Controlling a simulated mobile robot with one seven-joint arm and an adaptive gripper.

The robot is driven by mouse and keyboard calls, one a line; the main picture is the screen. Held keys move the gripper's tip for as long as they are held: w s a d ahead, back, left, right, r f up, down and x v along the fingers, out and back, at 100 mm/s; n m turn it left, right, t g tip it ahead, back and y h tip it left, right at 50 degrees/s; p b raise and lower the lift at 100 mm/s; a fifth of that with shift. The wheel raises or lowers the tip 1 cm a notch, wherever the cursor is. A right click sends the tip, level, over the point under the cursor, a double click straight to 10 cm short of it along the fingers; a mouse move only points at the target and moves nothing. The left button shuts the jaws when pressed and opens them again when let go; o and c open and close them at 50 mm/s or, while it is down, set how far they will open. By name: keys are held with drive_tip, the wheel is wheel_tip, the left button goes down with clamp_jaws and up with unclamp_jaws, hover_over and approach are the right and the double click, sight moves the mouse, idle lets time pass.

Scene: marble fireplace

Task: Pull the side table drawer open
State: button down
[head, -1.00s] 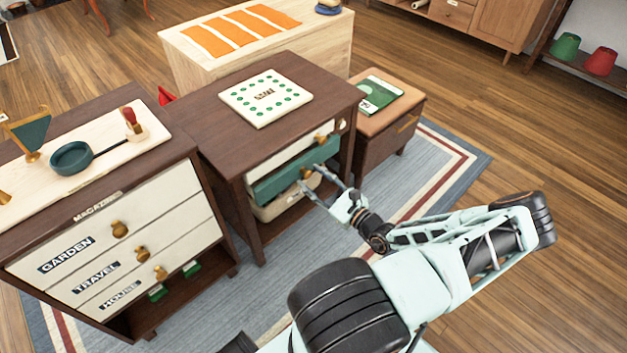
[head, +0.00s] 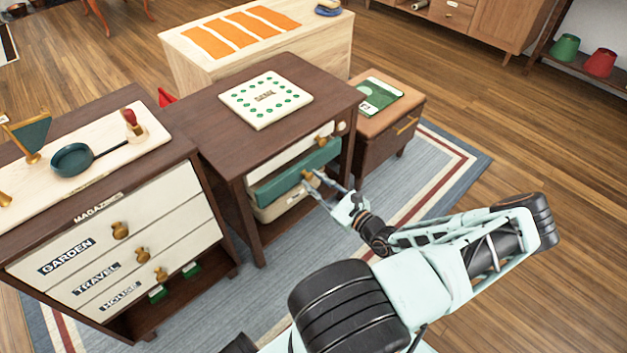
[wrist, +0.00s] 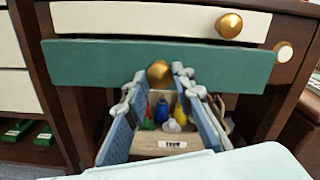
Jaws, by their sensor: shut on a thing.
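The dark brown side table (head: 189,114) stands mid-view with a green drawer front (head: 290,172) under a cream drawer front (head: 290,153). In the wrist view the green front (wrist: 100,64) spans the picture, with the cream front (wrist: 130,21) above it. The green front stands out a little from the table. My gripper (head: 317,181) is shut on its round brass knob (wrist: 159,73); the wrist view shows the knob between the fingertips (wrist: 160,76). The fingers hide part of the drawer's lower edge.
A bin (wrist: 160,145) with several small bottles sits below the green drawer. A board with green dots (head: 265,98) lies on the table top. A magazine cabinet (head: 130,262) stands close on the left, a low brown chest (head: 377,144) on the right. Rug (head: 400,200) lies in front.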

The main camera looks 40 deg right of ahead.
drive_tip(key=s+d+p, duration=0.1)
drive_tip(key=s, duration=1.9)
drive_tip(key=shift+s+d, duration=0.25)
drive_tip(key=shift+d, duration=0.05)
drive_tip(key=c, duration=1.6)
unclamp_jaws()
drive_tip(key=s, duration=0.8)
drive_tip(key=s+d, duration=0.1)
drive_tip(key=s, duration=0.3)
